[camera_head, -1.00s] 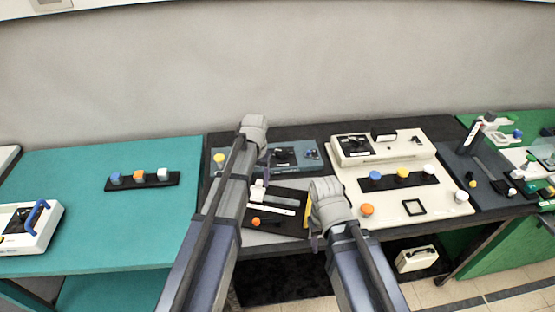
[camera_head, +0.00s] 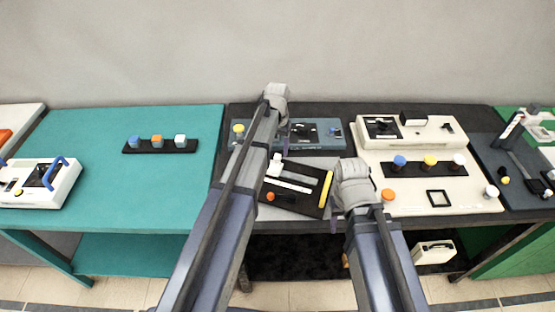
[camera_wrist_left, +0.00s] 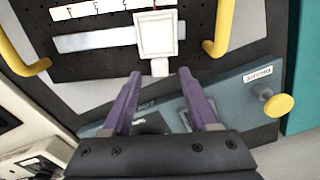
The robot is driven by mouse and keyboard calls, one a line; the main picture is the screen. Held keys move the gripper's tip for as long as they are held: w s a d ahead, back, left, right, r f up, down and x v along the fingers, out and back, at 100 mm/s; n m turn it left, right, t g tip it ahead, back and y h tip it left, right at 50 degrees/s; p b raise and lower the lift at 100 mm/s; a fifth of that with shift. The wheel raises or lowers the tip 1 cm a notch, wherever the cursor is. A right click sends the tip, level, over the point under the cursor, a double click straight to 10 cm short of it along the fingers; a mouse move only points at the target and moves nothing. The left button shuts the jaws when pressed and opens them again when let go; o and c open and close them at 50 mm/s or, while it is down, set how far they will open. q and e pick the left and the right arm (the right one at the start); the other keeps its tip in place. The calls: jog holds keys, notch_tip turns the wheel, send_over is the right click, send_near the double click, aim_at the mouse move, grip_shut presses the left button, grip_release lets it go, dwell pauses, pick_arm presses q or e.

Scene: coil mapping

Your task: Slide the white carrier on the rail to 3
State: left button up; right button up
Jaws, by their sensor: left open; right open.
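The white carrier (camera_head: 275,164) is a small white block on the pale rail (camera_head: 290,184) of a black perforated board (camera_head: 309,202). It sits near the rail's left end in the head view. In the left wrist view the carrier (camera_wrist_left: 157,38) is a white square on the rail (camera_wrist_left: 95,39), with a tick-marked scale beside it; the marks are too small to read.
Yellow handles (camera_head: 325,189) flank the board. A blue-grey panel (camera_head: 323,133) with a yellow knob (camera_head: 238,128) stands behind it. A cream panel (camera_head: 470,203) with coloured knobs lies at right. The teal table (camera_head: 130,190) at left has much free room.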

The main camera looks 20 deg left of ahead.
aim_at(278, 156)
pick_arm(q)
notch_tip(278, 156, down, 3)
jog(key=shift+f+b, duration=0.15)
jog(key=shift+b, duration=1)
pick_arm(e)
notch_tip(278, 156, down, 3)
jog(key=shift+f, duration=0.15)
pick_arm(q)
grip_shut()
